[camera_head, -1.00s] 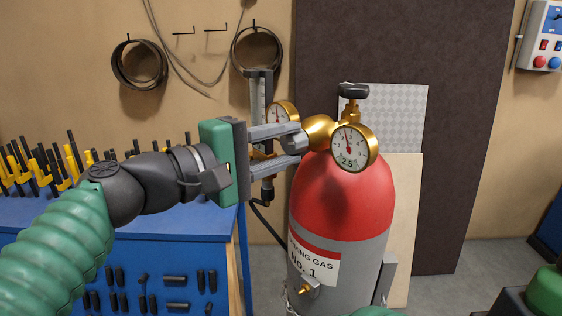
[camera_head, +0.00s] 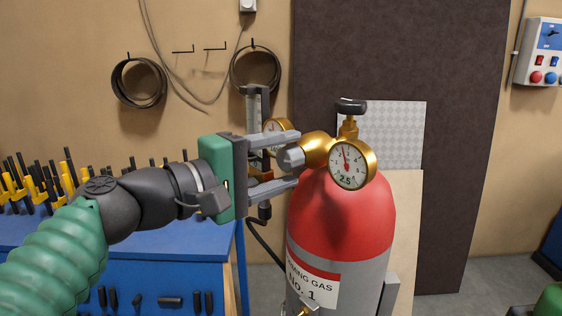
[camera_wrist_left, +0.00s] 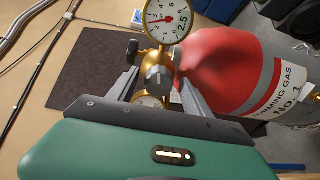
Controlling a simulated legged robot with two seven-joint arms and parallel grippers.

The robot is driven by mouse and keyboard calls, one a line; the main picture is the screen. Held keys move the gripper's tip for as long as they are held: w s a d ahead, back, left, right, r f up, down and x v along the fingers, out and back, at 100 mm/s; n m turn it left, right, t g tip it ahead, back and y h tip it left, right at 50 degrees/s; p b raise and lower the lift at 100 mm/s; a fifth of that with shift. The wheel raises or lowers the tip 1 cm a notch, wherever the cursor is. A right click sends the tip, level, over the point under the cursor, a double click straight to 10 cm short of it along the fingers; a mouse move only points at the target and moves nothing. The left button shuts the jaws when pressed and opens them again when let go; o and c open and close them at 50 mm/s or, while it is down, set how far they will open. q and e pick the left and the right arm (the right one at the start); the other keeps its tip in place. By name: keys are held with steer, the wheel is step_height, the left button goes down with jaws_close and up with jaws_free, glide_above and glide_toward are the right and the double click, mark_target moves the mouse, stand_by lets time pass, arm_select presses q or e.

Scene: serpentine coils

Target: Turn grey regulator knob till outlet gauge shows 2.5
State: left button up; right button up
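The grey regulator knob (camera_head: 291,158) sits on the left end of the brass regulator. It also shows in the left wrist view (camera_wrist_left: 158,78). My left gripper (camera_head: 292,160) is open, with one finger above and one below the knob. In the left wrist view the fingers (camera_wrist_left: 158,92) stand apart with gaps beside the knob. The front gauge (camera_head: 348,165), marked 2.5, has its red needle pointing up and slightly left, short of that mark. A second gauge (camera_head: 277,135) is partly hidden behind my left gripper. My right gripper is not in view.
The red-topped gas cylinder (camera_head: 340,220) stands below the regulator, with a black valve handwheel (camera_head: 351,106) on top. A blue bench (camera_head: 150,275) with a tool rack is at left. A dark panel (camera_head: 460,150) stands behind.

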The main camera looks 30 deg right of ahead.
arm_select(q)
steer(key=shift+s, duration=0.1)
steer(key=shift+s+a, duration=0.1)
steer(key=shift+a, duration=0.15)
steer(key=s+a+b, duration=0.2)
steer(key=a+b, duration=0.2)
steer(key=a, duration=1.2)
steer(key=shift+r, duration=0.3)
